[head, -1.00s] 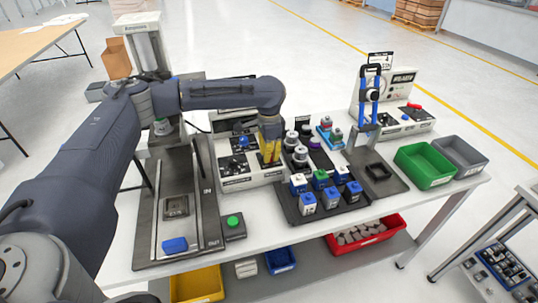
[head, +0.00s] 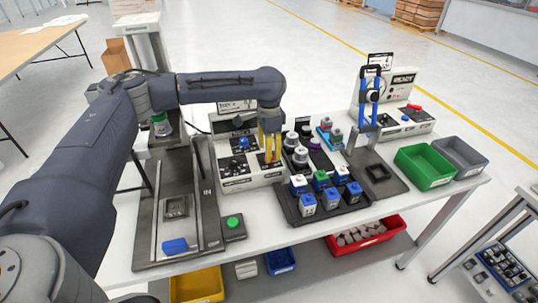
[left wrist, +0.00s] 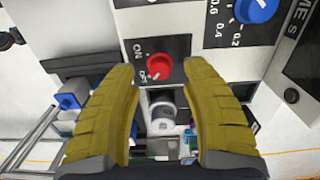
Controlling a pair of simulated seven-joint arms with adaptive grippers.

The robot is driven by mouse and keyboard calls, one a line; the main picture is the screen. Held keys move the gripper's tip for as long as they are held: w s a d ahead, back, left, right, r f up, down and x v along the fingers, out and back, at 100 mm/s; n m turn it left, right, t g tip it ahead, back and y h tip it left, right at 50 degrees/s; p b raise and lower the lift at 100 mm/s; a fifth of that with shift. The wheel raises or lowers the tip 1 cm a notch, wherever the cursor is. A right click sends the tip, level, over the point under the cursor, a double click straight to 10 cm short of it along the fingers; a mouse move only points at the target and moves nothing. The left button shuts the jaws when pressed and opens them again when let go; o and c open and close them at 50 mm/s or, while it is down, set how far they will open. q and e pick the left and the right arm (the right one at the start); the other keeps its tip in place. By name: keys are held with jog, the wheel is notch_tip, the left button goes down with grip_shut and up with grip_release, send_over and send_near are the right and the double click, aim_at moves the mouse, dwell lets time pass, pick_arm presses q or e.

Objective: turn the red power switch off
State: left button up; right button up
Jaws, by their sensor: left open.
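The red power switch is a round red knob (left wrist: 159,67) on a black plate marked ON and OFF, in the left wrist view. It sits on the front of a white control box (head: 250,178). My left gripper (left wrist: 158,66) is open, its two yellow fingers on either side of the knob in that view. I cannot tell whether they touch it. In the head view the left gripper (head: 270,158) hangs pointing down at the right end of the box and largely hides the knob. The knob's exact setting is hard to read. My right gripper is not in view.
A blue dial (left wrist: 257,8) is on the same box, right of the knob in the wrist view. A black tray (head: 318,212) of blue-bodied parts stands close in front of the gripper. Grey-white cylinders (head: 297,155) stand just right of it. Green (head: 425,165) and grey bins are farther right.

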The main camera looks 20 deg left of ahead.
pick_arm(q)
notch_tip(320, 180, up, 9)
jog(key=shift+r, duration=0.15)
dwell(0.6)
